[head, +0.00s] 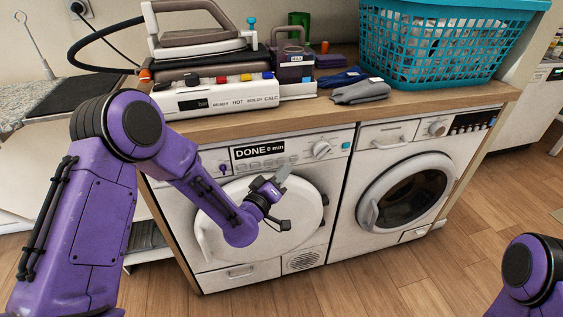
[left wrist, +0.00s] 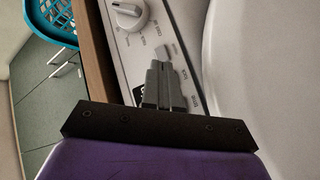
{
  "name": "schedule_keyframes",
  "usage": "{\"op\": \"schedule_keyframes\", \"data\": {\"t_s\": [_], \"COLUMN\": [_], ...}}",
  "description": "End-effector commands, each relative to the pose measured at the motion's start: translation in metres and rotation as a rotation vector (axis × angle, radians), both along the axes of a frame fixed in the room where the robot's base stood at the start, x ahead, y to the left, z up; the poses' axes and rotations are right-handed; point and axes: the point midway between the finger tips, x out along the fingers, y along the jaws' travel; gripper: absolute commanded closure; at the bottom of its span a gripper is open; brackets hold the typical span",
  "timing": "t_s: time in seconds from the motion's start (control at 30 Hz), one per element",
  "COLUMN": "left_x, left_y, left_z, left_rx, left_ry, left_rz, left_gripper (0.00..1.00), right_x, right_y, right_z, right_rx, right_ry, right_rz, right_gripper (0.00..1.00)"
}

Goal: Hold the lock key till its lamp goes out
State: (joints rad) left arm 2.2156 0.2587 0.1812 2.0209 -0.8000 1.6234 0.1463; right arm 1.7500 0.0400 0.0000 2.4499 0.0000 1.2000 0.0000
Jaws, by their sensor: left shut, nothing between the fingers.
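The left machine (head: 260,210) has a white front panel with a display (head: 258,150) reading "DONE 0 min". A row of small keys (head: 256,164) sits below the display; their labels are too small to read, and I cannot tell which is the lock key or see a lit lamp. My left gripper (head: 284,171) is shut and empty in front of the panel, below the knob (head: 321,149). In the left wrist view its fingertips (left wrist: 165,72) lie over the panel beside one pale key (left wrist: 170,50); I cannot tell whether they touch. My right gripper is out of view.
A second machine (head: 400,190) with a dark round door stands to the right. The wooden worktop (head: 230,125) holds a steam iron station (head: 215,95), folded cloths (head: 358,91) and a teal basket (head: 435,45). The wooden floor (head: 400,285) in front is clear.

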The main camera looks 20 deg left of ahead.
Motion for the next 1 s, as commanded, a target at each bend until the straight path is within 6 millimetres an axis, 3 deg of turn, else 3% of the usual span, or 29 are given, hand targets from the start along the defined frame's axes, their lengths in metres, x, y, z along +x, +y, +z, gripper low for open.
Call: {"op": "schedule_keyframes", "data": {"t_s": [0.5, 0.93, 1.0], "left_x": [-0.039, -0.040, -0.041], "left_y": [-0.027, -0.027, -0.027], "left_z": [-0.001, -0.001, -0.009], "left_rx": [-0.001, 0.004, 0.034], "left_ry": [0.001, 0.002, 0.038], "left_rz": [-0.002, -0.003, 0.001], "left_gripper": [1.00, 1.00, 1.00], "right_x": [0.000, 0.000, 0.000], "right_y": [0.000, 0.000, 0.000], "right_z": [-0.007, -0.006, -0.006], "right_rx": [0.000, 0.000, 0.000], "right_ry": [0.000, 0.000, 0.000], "right_rz": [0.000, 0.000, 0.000], "right_gripper": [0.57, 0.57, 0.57]}}
